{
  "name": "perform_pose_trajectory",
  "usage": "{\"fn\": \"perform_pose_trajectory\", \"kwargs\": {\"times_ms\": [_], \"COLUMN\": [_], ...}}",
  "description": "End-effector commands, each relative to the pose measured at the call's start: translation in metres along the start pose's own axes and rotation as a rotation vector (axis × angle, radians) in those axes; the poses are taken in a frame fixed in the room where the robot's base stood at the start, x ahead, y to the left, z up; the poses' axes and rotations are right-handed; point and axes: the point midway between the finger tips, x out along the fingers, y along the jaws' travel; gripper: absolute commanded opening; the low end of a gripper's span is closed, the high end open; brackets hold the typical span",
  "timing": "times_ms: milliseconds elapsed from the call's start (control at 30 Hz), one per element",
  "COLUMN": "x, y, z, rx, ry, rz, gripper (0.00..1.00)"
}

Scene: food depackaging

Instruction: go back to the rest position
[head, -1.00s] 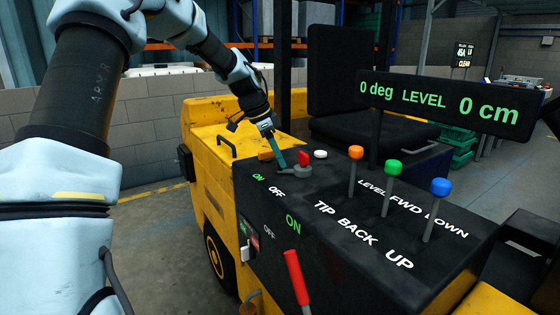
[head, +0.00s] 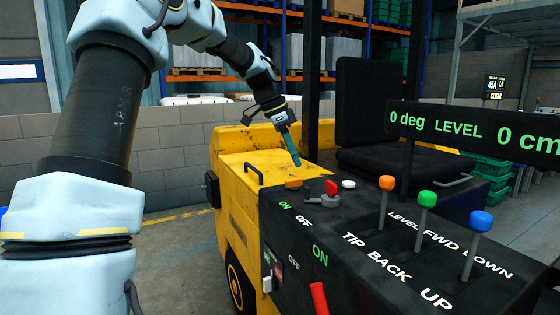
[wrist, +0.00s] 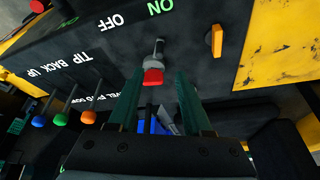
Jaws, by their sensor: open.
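My gripper (head: 296,163) is above the black control panel (head: 300,238) of the yellow machine, near its far left end in the head view. In the wrist view its two green fingers (wrist: 157,97) are apart with nothing held between them. A small red-topped switch (head: 331,190) on a grey base stands on the panel below and to the right of the fingertips. In the wrist view the red switch (wrist: 153,77) shows just beyond the fingertips, apart from them as far as I can tell. My arm reaches in from the left.
Orange (head: 386,183), green (head: 427,199) and blue (head: 481,221) knobbed levers rise from the panel at right. A display board (head: 470,133) reads 0 deg LEVEL 0 cm. A red handle (head: 319,298) stands in front. A black seat (head: 385,158) is behind.

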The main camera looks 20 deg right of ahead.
Motion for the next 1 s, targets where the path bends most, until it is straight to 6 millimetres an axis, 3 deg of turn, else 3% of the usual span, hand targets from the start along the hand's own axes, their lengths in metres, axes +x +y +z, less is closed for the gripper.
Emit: {"fn": "perform_pose_trajectory", "kwargs": {"times_ms": [167,267,367,500,700,833,1000], "x": [0.003,0.009,0.017,0.023,0.027,0.031,0.034], "y": [0.003,0.015,0.036,0.082,0.166,0.210,0.237], "z": [0.010,0.040,0.090,0.171,0.262,0.294,0.309], "rx": [-0.046,-0.178,-0.400,-0.766,-1.252,-1.468,-1.596], "ry": [-0.018,-0.067,-0.133,-0.202,-0.225,-0.210,-0.193], "rz": [-0.009,-0.034,-0.087,-0.191,-0.337,-0.397,-0.431], "gripper": [0.50,0.50,0.50,0.50,0.50,0.50,0.50]}}
